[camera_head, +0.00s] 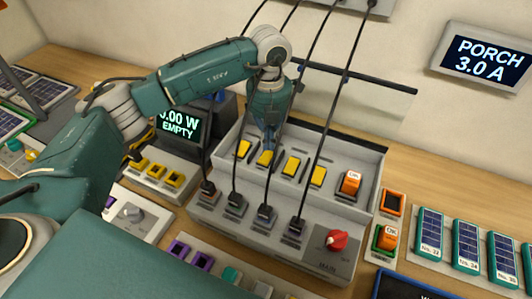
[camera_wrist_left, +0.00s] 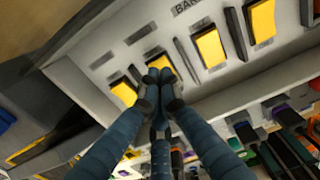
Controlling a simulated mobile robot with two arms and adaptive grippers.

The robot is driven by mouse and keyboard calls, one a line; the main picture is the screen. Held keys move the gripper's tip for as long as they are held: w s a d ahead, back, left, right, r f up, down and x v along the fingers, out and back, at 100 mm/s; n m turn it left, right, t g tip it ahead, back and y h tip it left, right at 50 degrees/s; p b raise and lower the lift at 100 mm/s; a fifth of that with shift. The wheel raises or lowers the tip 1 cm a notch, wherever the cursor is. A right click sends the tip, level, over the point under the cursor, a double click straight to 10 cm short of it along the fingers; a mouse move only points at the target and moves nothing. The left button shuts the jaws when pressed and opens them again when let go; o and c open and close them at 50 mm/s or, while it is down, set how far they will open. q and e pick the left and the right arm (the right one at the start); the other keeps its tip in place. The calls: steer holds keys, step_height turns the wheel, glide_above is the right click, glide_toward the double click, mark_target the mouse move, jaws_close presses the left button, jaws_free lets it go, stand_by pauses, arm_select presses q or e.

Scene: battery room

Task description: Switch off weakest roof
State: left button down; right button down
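A grey switch box (camera_head: 342,150) stands on the bench, with a row of several yellow switches along its sloped face. My left gripper (camera_head: 269,146) points down at the second yellow switch from the left (camera_head: 264,158). In the left wrist view, its fingers (camera_wrist_left: 163,82) are together and empty, their tips over the lower part of that switch (camera_wrist_left: 159,62). I cannot tell whether they touch it. The leftmost switch (camera_wrist_left: 123,92) and the third switch (camera_wrist_left: 210,48) are clear of the fingers. An orange switch (camera_head: 350,184) sits at the row's right end. My right gripper is out of view.
Black cables run down in front of the switches to sockets on the lower box, beside a red knob (camera_head: 337,240). A display (camera_head: 180,126) reads "0.00 W EMPTY". A wall display (camera_head: 487,58) reads "PORCH 3.0 A". Small solar panels (camera_head: 465,246) lie at right.

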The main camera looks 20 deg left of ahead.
mark_target(268, 153)
arm_select(q)
steer(key=shift+r+p, duration=1.1)
steer(key=shift+r, duration=1.25)
